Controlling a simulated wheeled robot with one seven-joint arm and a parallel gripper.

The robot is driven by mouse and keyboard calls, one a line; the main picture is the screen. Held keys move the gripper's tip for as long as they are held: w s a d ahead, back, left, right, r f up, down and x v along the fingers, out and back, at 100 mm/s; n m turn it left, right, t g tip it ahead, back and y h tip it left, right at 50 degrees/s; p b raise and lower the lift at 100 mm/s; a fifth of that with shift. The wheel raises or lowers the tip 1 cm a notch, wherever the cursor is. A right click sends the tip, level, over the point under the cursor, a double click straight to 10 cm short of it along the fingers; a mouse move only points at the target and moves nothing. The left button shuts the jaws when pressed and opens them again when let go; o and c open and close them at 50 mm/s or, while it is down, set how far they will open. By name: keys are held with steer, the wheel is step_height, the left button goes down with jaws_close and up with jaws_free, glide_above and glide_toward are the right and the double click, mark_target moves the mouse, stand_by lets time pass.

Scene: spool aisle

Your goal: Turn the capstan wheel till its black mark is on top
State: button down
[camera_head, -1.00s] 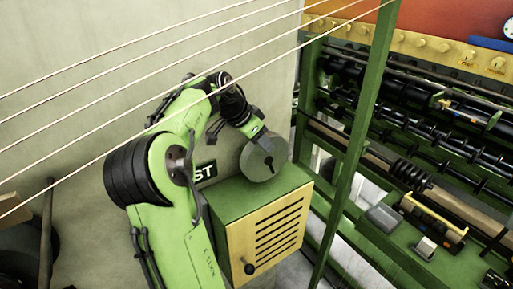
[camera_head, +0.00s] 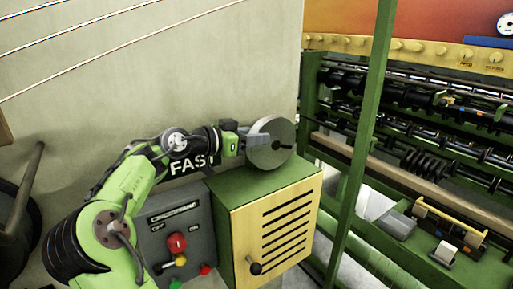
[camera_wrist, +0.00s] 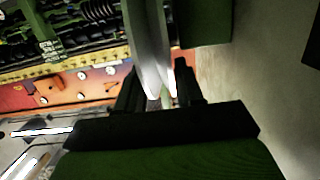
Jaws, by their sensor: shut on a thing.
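The capstan wheel (camera_head: 271,155) is a grey disc above the green top of a cabinet. A small dark spot shows near the middle of its face; whether it is the black mark or the hub I cannot tell. My gripper (camera_head: 254,139) is at the wheel's left side, shut on its rim. In the wrist view the wheel (camera_wrist: 150,45) shows nearly edge-on as a pale band, running down between the dark fingers of my gripper (camera_wrist: 160,92).
The green cabinet (camera_head: 226,187) with a yellow slotted door (camera_head: 285,225) stands below the wheel. A control panel (camera_head: 165,235) with red, yellow and green controls is left of it. A green post (camera_head: 358,150) and machinery stand right. Wires cross the upper left.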

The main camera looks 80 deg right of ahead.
steer(key=shift+w+a+f+g+h+b, duration=0.1)
steer(key=shift+f+g+h+b, duration=0.25)
steer(key=shift+b, duration=0.25)
steer(key=shift+r, duration=0.15)
steer(key=c, duration=0.8)
jaws_free()
steer(key=p+v, duration=0.2)
steer(key=v, duration=1.3)
steer(key=shift+w+a, duration=0.25)
